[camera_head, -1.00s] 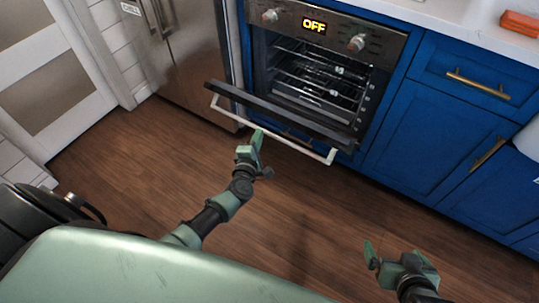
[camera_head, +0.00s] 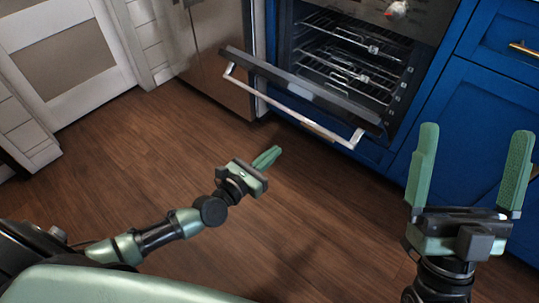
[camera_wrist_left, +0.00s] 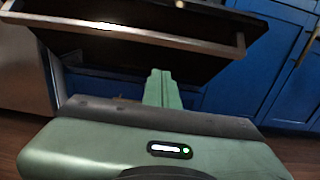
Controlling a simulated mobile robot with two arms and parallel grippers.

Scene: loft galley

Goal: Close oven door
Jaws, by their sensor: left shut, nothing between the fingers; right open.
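The oven (camera_head: 350,60) is set in blue cabinets, its cavity open with wire racks showing. Its door (camera_head: 300,92) is hinged at the bottom and hangs partly open, tilted outward, with a pale bar handle (camera_head: 290,113) along its upper edge. My left gripper (camera_head: 267,157) is shut and empty, below and in front of the handle, apart from it. In the left wrist view the door (camera_wrist_left: 140,45) and its handle (camera_wrist_left: 130,33) lie beyond the shut fingers (camera_wrist_left: 161,88). My right gripper (camera_head: 470,170) is open and empty, to the right of the door, in front of the blue cabinets.
A steel fridge (camera_head: 215,50) stands left of the oven. Blue drawers and cupboard doors (camera_head: 460,115) with brass handles are on the right. The wooden floor (camera_head: 130,150) in front is clear. A white panelled door (camera_head: 70,60) is at the far left.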

